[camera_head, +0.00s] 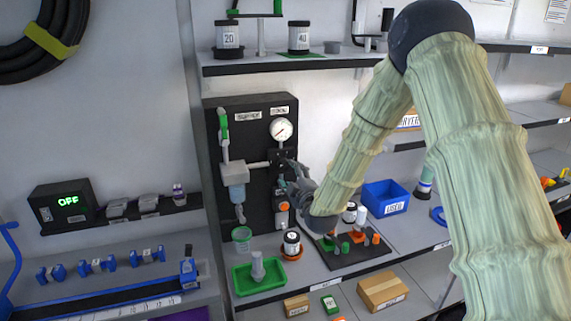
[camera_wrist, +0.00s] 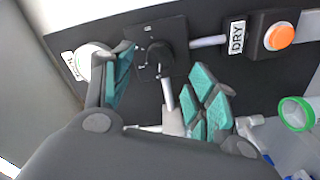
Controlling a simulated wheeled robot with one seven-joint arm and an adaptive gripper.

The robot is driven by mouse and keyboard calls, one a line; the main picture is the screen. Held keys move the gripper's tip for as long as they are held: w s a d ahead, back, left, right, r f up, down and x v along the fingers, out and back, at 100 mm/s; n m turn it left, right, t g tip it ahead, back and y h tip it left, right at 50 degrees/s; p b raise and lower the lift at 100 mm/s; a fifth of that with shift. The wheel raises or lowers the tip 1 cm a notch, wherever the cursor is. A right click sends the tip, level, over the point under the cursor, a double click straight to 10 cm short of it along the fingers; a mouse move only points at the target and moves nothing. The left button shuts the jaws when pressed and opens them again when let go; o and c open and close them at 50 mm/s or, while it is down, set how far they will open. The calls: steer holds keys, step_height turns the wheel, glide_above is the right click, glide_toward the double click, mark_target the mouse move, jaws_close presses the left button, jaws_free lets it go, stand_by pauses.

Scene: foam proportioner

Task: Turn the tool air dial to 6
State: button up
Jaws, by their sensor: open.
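A dark dial knob (camera_wrist: 157,56) sits on a black square plate (camera_wrist: 172,28) in the wrist view. Its pointer and numbers are too small to read. In the head view the dial's plate (camera_head: 284,157) is on a black wall panel (camera_head: 255,104), below a round white gauge (camera_head: 283,129); the gauge shows partly in the wrist view (camera_wrist: 90,58). My gripper (camera_wrist: 166,88) is open, its teal-padded fingers spread on either side of the knob. I cannot tell whether either finger touches it. In the head view my gripper (camera_head: 287,180) is at the panel, partly hidden by my wrist.
An orange button (camera_wrist: 279,36) beside a DRY label (camera_wrist: 237,38) is near the plate. A pipe (camera_head: 258,164) joins the filter unit (camera_head: 235,174) to the plate.

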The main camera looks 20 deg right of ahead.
mark_target(285, 166)
steer(key=shift+w+a+p, duration=0.15)
steer(key=shift+w+p, duration=1.2)
steer(key=shift+w, duration=1.9)
steer(key=shift+c, duration=0.2)
steer(key=c, duration=1)
